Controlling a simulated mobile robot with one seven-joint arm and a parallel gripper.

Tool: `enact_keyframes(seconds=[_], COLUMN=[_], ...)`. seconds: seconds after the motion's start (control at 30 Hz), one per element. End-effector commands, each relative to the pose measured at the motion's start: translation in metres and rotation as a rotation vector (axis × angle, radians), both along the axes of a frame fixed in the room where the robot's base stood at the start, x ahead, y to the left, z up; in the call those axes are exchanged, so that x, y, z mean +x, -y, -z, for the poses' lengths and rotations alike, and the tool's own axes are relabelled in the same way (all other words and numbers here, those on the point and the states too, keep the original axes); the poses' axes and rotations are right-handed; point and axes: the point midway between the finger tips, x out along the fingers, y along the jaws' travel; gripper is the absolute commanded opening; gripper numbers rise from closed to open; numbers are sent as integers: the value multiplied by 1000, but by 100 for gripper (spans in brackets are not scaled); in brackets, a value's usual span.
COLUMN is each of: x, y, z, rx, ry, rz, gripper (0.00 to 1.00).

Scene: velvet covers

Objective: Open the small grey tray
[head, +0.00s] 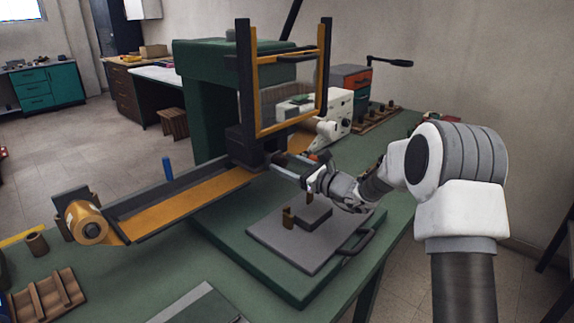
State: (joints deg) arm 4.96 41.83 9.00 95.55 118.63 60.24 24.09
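A flat grey tray-like plate (280,237) lies on a green slab (225,233) on the bench. A dark curved handle (359,243) sits at its right edge. A small dark block (313,214) and a brown upright piece (288,218) stand on the plate. I cannot tell for certain that this plate is the small grey tray. My gripper (283,168) is above and behind the plate, pointing left toward the base of the press, apart from the handle. Its fingertips are small and mixed with machine parts, so its opening is unclear.
A green press (205,95) with an orange and black frame (244,90) stands behind. An orange chute (180,205) runs left to a roller (87,222). A brown slotted rack (46,296) lies front left. Bare green bench top (130,275) lies between.

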Motion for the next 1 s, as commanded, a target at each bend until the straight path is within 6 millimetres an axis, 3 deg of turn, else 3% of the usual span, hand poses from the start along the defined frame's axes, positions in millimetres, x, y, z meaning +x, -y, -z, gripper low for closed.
enact_keyframes(seconds=[0.03, 0.37, 1.0], x=[0, 0, 0], y=[0, 0, 0], z=[0, 0, 0], rx=[0, 0, 0], ry=[0, 0, 0], rz=[0, 0, 0], gripper=[58, 0, 0])
